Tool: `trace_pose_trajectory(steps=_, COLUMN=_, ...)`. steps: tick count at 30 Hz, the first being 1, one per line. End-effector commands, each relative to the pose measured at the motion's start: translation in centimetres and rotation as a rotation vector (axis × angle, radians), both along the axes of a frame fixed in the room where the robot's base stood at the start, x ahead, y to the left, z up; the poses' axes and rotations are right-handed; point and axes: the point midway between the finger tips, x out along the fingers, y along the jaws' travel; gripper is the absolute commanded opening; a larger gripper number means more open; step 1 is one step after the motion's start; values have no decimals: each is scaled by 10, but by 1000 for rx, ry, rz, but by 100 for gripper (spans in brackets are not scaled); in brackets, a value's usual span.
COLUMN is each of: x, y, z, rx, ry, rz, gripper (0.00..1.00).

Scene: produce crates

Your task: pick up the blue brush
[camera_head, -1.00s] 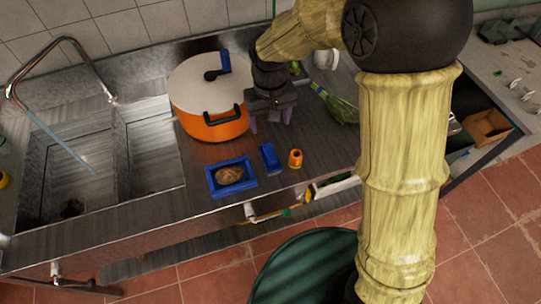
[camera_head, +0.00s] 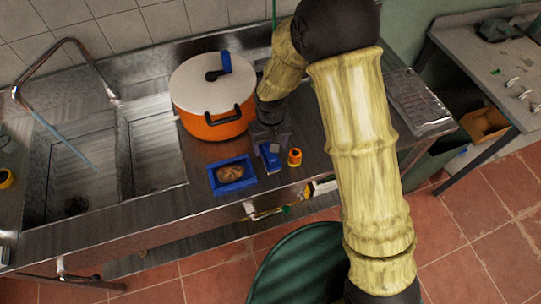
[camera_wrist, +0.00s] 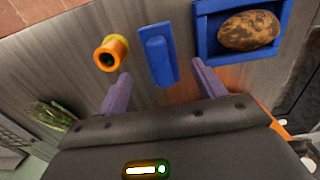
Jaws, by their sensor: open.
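The blue brush (camera_head: 267,160) is a small blue block-like thing lying on the steel counter, right of the blue tray. In the wrist view the brush (camera_wrist: 158,56) lies between the lines of my two purple fingers, mostly beyond their tips, with a gap on each side. My gripper (camera_wrist: 162,76) is open and empty. In the head view my gripper (camera_head: 270,143) is over the far end of the brush and partly hides it. Whether it touches the brush I cannot tell.
A blue tray (camera_head: 213,184) holding a brown potato (camera_head: 231,173) is left of the brush. A small orange item (camera_head: 295,157) stands close on its right. The orange pot (camera_head: 212,127) is behind left, and the sink (camera_head: 65,165) is further left.

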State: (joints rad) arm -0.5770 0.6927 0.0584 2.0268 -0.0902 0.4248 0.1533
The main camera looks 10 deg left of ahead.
Motion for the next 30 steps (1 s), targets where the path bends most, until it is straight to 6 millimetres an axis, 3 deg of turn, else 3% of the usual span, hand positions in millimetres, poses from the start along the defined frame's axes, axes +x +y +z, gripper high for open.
trace_pose_trajectory(steps=17, x=1, y=0, z=-15, rx=-1, ry=2, rz=-1, gripper=69)
trace_pose_trajectory(steps=30, x=3, y=3, z=-59, rx=-1, ry=1, rz=-1, gripper=69)
